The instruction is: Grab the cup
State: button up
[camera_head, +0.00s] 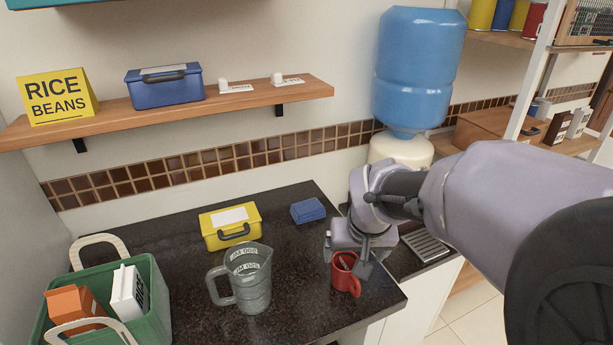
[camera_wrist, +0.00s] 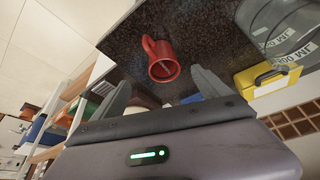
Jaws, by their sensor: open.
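A red cup (camera_head: 347,277) with a handle stands on the dark countertop (camera_head: 300,320) near its right front edge. My gripper (camera_head: 350,262) is open just above and behind the cup and partly hides its rim. In the wrist view the red cup (camera_wrist: 162,62) shows beyond the two spread fingers of my gripper (camera_wrist: 162,92), roughly midway between them. The cup is not between the fingertips there. Nothing is held.
A clear measuring jug (camera_head: 248,280) stands left of the cup. Behind are a yellow box (camera_head: 230,226) and a blue block (camera_head: 308,211). A green basket (camera_head: 155,300) with cartons is at the left. A water dispenser (camera_head: 415,75) stands behind my arm.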

aim_at(344, 274)
jog(key=b+x, duration=0.3)
jog(key=x, duration=0.5)
jog(key=shift+f, duration=0.25)
jog(key=b+x, duration=0.2)
jog(key=x, duration=0.1)
jog(key=b+x, duration=0.1)
jog(key=x, duration=0.1)
jog(key=shift+s+a+f, duration=0.2)
jog(key=shift+s+a, duration=0.05)
jog(key=shift+a, duration=0.05)
jog(key=shift+w+f, duration=0.1)
jog(key=shift+w, duration=0.1)
jog(key=shift+s, duration=0.1)
jog(key=shift+c, duration=0.7)
jog(key=c, duration=1.4)
